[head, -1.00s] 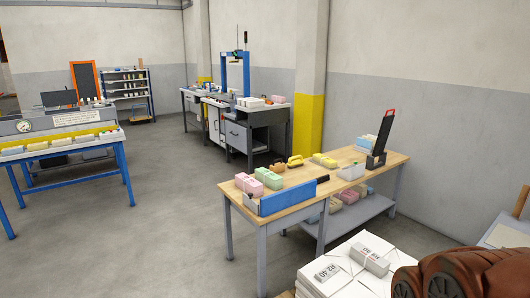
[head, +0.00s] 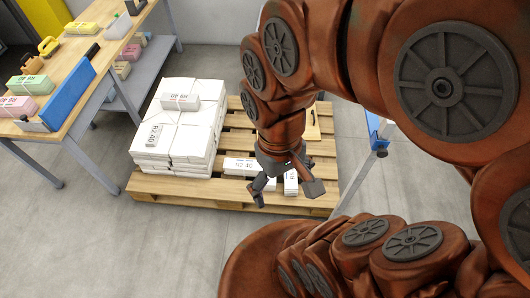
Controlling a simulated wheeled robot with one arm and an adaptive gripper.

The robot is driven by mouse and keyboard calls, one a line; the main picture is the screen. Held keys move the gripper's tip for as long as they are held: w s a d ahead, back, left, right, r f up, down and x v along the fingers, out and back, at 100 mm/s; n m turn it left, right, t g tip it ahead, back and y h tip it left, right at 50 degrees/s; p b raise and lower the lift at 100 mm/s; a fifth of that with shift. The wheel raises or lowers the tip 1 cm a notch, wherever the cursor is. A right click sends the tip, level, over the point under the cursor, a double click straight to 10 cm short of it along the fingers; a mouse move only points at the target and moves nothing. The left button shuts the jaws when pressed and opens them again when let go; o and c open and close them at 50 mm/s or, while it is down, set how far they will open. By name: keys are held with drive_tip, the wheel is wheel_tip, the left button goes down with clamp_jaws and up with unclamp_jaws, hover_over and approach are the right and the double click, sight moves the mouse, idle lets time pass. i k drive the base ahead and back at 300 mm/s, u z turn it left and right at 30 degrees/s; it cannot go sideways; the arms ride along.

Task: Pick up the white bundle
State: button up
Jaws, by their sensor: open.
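Three small white bundles with printed labels show in the head view. One bundle (head: 180,102) lies on top of a tall tied stack of white paper (head: 178,150). A second bundle (head: 238,166) lies on the wooden pallet (head: 215,191), right of the stack. A third bundle (head: 291,184) lies beside it, partly hidden by my gripper. My gripper (head: 286,192) is open and points down over the pallet's right part, near the second and third bundles. Its fingers appear empty. I cannot tell how high it is above them.
A blue-and-grey stand (head: 377,130) is right of the pallet. The grey floor (head: 110,240) at the front left is clear.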

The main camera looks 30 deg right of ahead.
sight(241, 167)
drive_tip(key=z, duration=0.1)
drive_tip(key=k, duration=0.5)
drive_tip(key=u, duration=1.35)
drive_tip(key=i, duration=1.15)
drive_tip(key=z, duration=0.8)
drive_tip(key=i, duration=1)
drive_tip(key=z, duration=1)
